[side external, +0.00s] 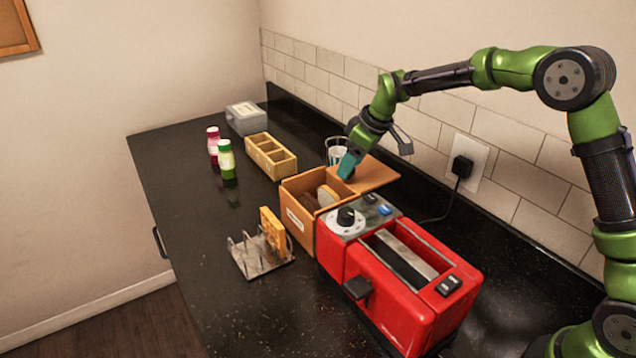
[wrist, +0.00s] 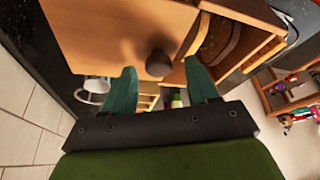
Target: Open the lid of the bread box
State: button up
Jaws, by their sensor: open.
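The bread box (side external: 299,226) is a tan wooden box behind the red toaster. Its top is partly uncovered, and bread slices (side external: 325,196) show inside. The flat wooden lid (side external: 376,174) lies level toward the wall side, sticking out past the box. In the wrist view the lid (wrist: 100,35) fills the upper left, with a dark round knob (wrist: 158,64) on it; the open box with slices is at right. My gripper (side external: 348,164) is over the lid. Its teal fingers are apart (wrist: 161,84), one to each side of the knob in the picture; I cannot tell whether they touch anything.
A red toaster (side external: 410,290) stands in front of the box. A metal rack (side external: 255,262) holding toast is at left. A divided wooden tray (side external: 270,155), two bottles (side external: 227,160), a grey container (side external: 246,118) and a glass (side external: 335,150) stand behind. The counter's left part is clear.

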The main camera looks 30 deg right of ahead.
jog(key=v, duration=1.7)
jog(key=shift+w, duration=0.15)
jog(key=s+a+f+m+t, duration=0.1)
jog(key=s+m, duration=0.3)
jog(key=s, duration=0.9)
jog(key=s+a+f+m+t, duration=0.2)
jog(key=s+f+m, duration=0.2)
jog(key=s, duration=0.9)
jog(key=shift+s+a+m, duration=0.2)
jog(key=shift+a+m, duration=0.2)
jog(key=shift+m, duration=0.2)
